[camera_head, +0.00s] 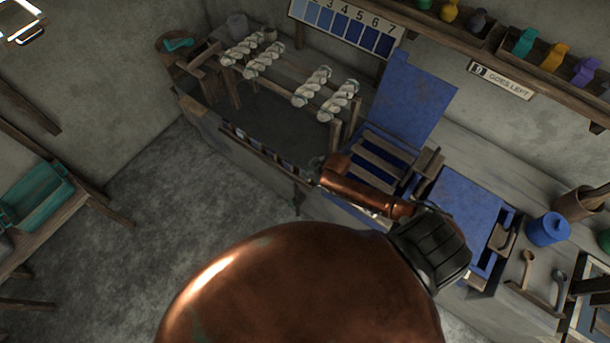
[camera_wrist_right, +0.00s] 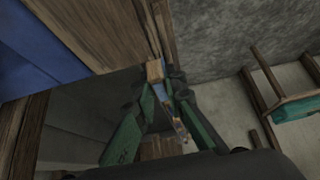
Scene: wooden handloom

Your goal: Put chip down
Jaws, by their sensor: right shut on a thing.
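My right gripper (camera_wrist_right: 164,82) has green fingers and is shut on a narrow chip (camera_wrist_right: 160,92), seen nearly edge-on in the right wrist view, with pale wood and a blue part. The chip is by a wooden edge; I cannot tell whether it touches it. In the head view my copper right arm reaches over the front of the bench, and the chip is too small to make out. A shade card (camera_head: 347,28) with numbered blue squares hangs on the wall. A row of small bluish chips (camera_head: 262,146) lies along the bench's front edge. My left gripper is not in view.
White yarn skeins (camera_head: 312,87) rest on a wooden rack at the back. A blue panel (camera_head: 412,100) and blue box (camera_head: 462,207) stand to the right, with a blue pot (camera_head: 548,229) beyond. A teal tray (camera_head: 38,195) sits at left. The grey floor between is clear.

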